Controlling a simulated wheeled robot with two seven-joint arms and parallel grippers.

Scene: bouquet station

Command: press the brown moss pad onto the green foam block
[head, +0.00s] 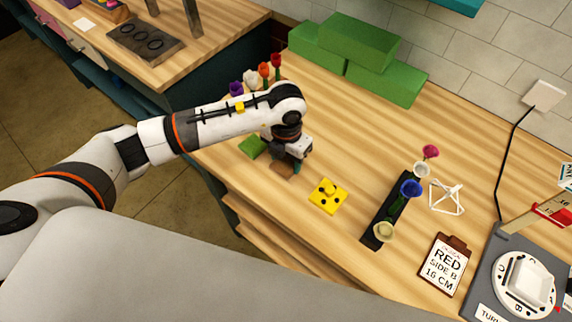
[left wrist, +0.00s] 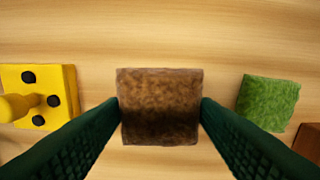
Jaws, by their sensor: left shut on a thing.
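The brown moss pad (left wrist: 160,105) is a square, mottled brown piece between the fingers of my left gripper (left wrist: 160,118) in the left wrist view. In the head view the brown pad (head: 282,169) shows below the fingers of my left gripper (head: 289,166), which is shut on it. I cannot tell whether the pad touches the table. Green foam blocks (head: 360,40) are stacked at the back by the wall, apart from the gripper. A small, fuzzy green pad (head: 252,146) lies left of the gripper; it also shows in the left wrist view (left wrist: 268,102). My right gripper is out of view.
A yellow block with black holes and a peg (head: 328,196) lies right of the gripper. Beyond it stand a dark flower rack (head: 380,225), a white wire frame (head: 446,198), a clipboard (head: 445,262) and a turntable (head: 525,285). Tulips (head: 264,70) stand behind my arm. The middle of the table is clear.

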